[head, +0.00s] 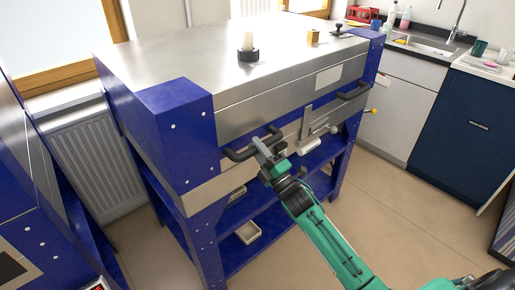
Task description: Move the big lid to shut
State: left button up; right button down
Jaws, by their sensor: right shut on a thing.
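The big lid (250,103) is a brushed-metal kiln top with blue corner pieces, on a blue stand. It lies level over the kiln body, and I see no clear gap along its front edge. A black bar handle (237,156) sticks out at its front left, and a second black handle (353,92) at its front right. My right gripper (264,145) is at the left handle and shut on its bar. The fingers hide part of the bar. My left gripper is not in view.
A pale candle-like piece on a dark base (248,54) and a small wooden block (313,37) stand on top of the lid. A latch (306,124) is on the kiln front. Below are blue shelves with a small tray (248,233). Sink cabinets (459,124) stand at right; floor in front is free.

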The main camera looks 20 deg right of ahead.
jog(key=shift+a+f, duration=0.1)
jog(key=shift+f, duration=0.55)
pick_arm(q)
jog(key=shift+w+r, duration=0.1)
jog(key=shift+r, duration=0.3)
pick_arm(e)
jog(key=shift+f, duration=0.25)
jog(key=shift+s, duration=0.1)
jog(key=c, duration=1.3)
grip_release()
jog(key=shift+o, duration=0.2)
jog(key=shift+r, duration=0.1)
jog(key=shift+r, duration=0.1)
